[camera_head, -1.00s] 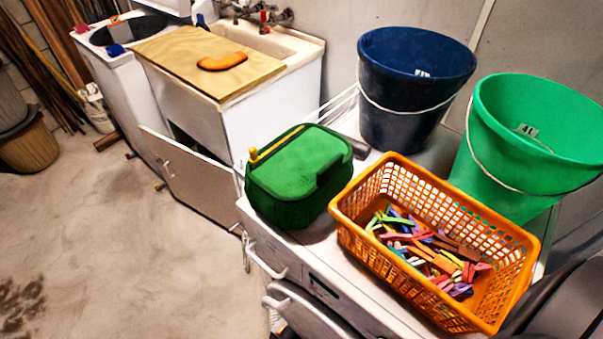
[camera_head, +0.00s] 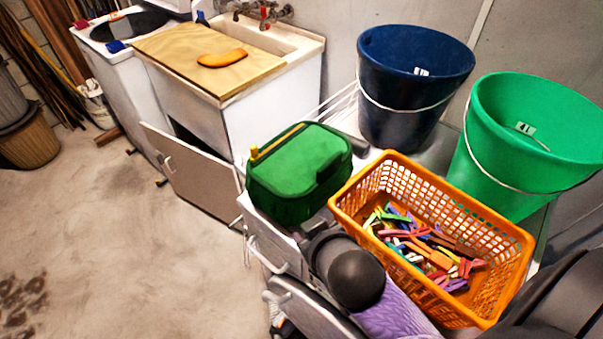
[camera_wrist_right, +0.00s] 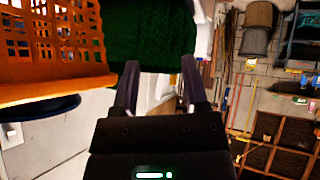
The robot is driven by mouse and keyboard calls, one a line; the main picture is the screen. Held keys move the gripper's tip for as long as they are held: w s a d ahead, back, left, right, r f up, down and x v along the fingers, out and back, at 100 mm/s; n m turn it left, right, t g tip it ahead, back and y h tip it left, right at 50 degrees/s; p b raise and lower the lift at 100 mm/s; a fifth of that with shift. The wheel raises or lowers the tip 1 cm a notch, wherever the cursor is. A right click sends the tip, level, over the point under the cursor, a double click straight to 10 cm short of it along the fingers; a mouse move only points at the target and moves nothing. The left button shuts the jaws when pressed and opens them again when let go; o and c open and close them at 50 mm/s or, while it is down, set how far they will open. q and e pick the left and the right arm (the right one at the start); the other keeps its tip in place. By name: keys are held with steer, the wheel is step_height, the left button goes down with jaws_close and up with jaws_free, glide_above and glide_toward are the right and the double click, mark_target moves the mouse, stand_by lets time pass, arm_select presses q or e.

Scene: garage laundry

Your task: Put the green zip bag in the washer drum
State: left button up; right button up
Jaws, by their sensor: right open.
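The green zip bag (camera_head: 300,165), dark green with a yellow pull on its top, sits on the white washer top (camera_head: 303,236), left of the orange basket. My right gripper (camera_wrist_right: 160,72) is open, and the bag (camera_wrist_right: 150,30) shows just beyond and between its two fingers in the right wrist view; contact cannot be told. In the head view my right arm reaches up to the bag's near side, and its fingertips are not clear. The washer's round door (camera_head: 312,312) stands ajar at the front; the drum is hidden. My left gripper is not in view.
The orange basket (camera_head: 505,236) of clothes pegs stands close right of the bag. A blue bucket (camera_head: 412,90) and a green bucket (camera_head: 525,145) stand behind. A sink cabinet (camera_head: 265,112) with an open door (camera_head: 190,178) is at left.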

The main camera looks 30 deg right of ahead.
steer(key=w+a+r+n+t+y, duration=0.1)
steer(key=w+a+r+n+t, duration=0.1)
steer(key=w+r+t, duration=0.5)
steer(key=w+a+r+n+g+y, duration=0.35)
steer(key=a+r+n+y, duration=0.9)
steer(key=n+y, duration=0.45)
steer(key=n+g+h, duration=0.2)
steer(key=g+h, duration=1.1)
steer(key=h, duration=0.4)
glide_above(330, 160)
steer(key=f, duration=0.6)
steer(key=shift+w+f, duration=0.2)
steer(key=shift+f, duration=0.15)
steer(key=f, duration=0.3)
steer(key=f+b, duration=0.1)
steer(key=f, duration=0.2)
steer(key=f+b, duration=0.1)
steer(key=f, duration=0.2)
steer(key=shift+s+f, duration=0.1)
steer(key=shift+s, duration=0.15)
steer(key=shift+f, duration=0.25)
jaws_close()
